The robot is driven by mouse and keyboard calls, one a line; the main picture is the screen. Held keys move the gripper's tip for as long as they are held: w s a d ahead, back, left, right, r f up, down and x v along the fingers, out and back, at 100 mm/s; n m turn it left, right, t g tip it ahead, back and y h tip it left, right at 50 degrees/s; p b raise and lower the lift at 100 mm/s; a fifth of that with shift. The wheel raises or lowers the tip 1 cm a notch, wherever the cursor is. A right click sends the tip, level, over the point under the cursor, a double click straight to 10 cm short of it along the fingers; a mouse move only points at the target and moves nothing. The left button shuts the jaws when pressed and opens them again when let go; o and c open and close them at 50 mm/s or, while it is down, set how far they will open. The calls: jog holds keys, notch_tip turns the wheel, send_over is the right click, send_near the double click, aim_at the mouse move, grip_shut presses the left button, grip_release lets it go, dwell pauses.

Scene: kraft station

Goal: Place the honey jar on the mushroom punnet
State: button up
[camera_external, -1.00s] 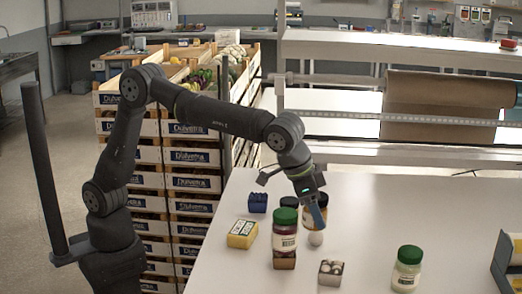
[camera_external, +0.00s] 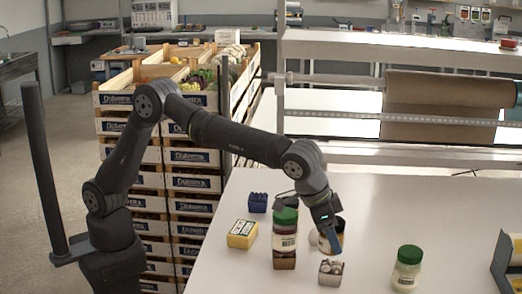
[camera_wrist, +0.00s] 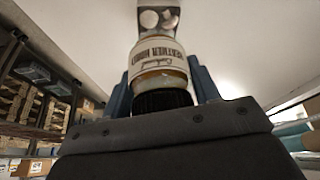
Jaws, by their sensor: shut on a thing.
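The honey jar (camera_wrist: 158,62) has a black lid, a pale label reading heather honey and amber contents. My gripper (camera_external: 329,229) is shut on it, with blue fingers on both sides of it in the wrist view (camera_wrist: 160,90). In the external view the jar (camera_external: 337,238) is partly hidden by my gripper. The mushroom punnet (camera_external: 330,279), a small box with pale mushrooms on top, stands on the table just in front of the jar. It also shows beyond the jar in the wrist view (camera_wrist: 158,5). I cannot tell the gap between jar and punnet.
A yellow box (camera_external: 242,234) and a blue box (camera_external: 257,203) are farther left. Another green-lidded jar (camera_external: 407,270) stands right. The table (camera_external: 430,215) is clear at the back right.

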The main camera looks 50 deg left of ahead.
jog(key=shift+w+f, duration=0.35)
jog(key=shift+w, duration=0.15)
jog(key=shift+f, duration=1.9)
jog(key=shift+f, duration=0.15)
jog(key=o, duration=1.2)
jog(key=v, duration=1.2)
